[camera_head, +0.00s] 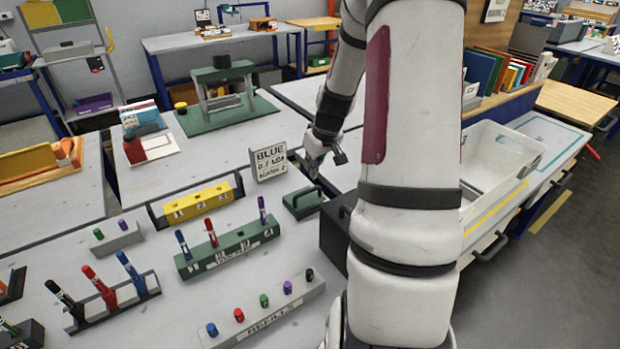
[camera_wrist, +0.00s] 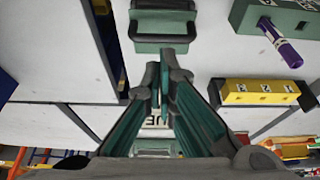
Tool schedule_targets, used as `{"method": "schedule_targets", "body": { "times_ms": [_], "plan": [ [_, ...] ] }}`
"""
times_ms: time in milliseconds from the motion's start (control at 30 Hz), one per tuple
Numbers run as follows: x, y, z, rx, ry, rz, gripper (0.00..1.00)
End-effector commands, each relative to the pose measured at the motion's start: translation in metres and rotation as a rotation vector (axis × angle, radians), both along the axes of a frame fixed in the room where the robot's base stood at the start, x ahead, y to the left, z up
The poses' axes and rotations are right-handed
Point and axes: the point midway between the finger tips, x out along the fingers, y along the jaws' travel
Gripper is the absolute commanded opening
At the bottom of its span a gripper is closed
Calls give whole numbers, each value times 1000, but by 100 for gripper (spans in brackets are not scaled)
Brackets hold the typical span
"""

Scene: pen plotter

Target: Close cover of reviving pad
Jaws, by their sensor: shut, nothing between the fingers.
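A small green box with a dark handle, which looks like the reviving pad (camera_head: 303,203), sits on the table right of the green marker rack. It also shows at the top of the wrist view (camera_wrist: 163,22), with its handle towards my gripper. Its upper face looks flat and green; I cannot tell for sure how its cover stands. My gripper (camera_head: 325,163) is above and behind the box in the head view, apart from it. In the wrist view my gripper's fingertips (camera_wrist: 163,72) are together with nothing between them, just below the box's handle side.
A white sign reading BLUE (camera_head: 270,162) stands just behind the box. The green marker rack (camera_head: 228,248) and a yellow block (camera_head: 196,203) are to its left. A dark box (camera_head: 336,235) and a white bin (camera_head: 490,170) lie to its right.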

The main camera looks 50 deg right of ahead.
Motion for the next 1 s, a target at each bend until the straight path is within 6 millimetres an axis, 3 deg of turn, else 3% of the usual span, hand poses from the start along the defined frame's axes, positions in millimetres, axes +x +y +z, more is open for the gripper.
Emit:
{"method": "schedule_targets", "body": {
  "times_ms": [100, 300, 700, 867, 1000],
  "plan": [
    [-7, 2, 19, -2, -1, -1, 0],
    [-13, 3, 36, 0, 0, -1, 0],
    [3, 0, 59, -37, -111, -4, 0],
    [7, -1, 55, -36, -121, -3, 0],
    [15, -3, 37, -33, -120, -4, 0]
  ]
}}
